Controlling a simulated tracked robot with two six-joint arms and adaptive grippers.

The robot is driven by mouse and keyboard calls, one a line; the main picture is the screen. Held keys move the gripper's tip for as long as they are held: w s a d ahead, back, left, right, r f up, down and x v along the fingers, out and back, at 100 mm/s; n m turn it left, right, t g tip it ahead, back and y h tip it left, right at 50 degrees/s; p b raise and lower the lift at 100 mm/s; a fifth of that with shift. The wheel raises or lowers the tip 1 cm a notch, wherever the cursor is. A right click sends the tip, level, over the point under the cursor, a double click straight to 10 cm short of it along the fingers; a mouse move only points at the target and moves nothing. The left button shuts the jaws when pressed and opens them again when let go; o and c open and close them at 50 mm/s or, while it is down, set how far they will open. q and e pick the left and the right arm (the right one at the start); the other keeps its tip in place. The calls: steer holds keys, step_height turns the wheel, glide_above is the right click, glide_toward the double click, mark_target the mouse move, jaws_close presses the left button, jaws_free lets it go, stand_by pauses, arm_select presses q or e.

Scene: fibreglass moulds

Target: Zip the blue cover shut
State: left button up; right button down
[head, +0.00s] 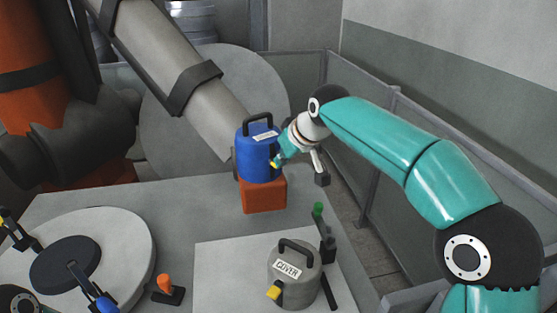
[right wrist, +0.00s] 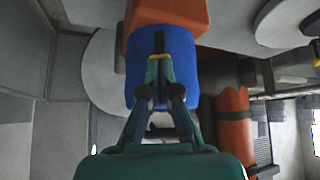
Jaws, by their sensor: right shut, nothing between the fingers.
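The blue cover (head: 252,150) is a rounded upright body with a black handle on top and a white label. It sits on an orange block (head: 264,197) at the far edge of the table. My right gripper (head: 281,158) is at the cover's right side. In the right wrist view its fingers (right wrist: 160,63) are shut, with the tips against or very close to the blue cover (right wrist: 183,82). A small yellow piece and a dark vertical strip (right wrist: 160,40) show on the cover at the fingertips. The cover's far side is hidden. My left gripper is not in view.
A grey cover (head: 300,279) with a label and yellow tab stands on a pale panel (head: 222,262) in front. Near it is a green-topped clamp (head: 318,211). A round white mould (head: 130,240) lies left. A thick grey tube (head: 165,60) slants behind the blue cover.

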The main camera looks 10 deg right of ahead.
step_height(320, 180, down, 5)
steer(key=b, duration=0.3)
steer(key=shift+s, duration=0.15)
steer(key=shift+s+f, duration=0.1)
steer(key=shift+f, duration=0.2)
steer(key=shift+s+d+r+b, duration=0.25)
steer(key=shift+s+r+b, duration=0.15)
steer(key=shift+s, duration=0.2)
steer(key=shift+s+d+r+b, duration=0.25)
steer(key=shift+s+b, duration=0.15)
steer(key=shift+s, duration=0.2)
steer(key=shift+r, duration=0.1)
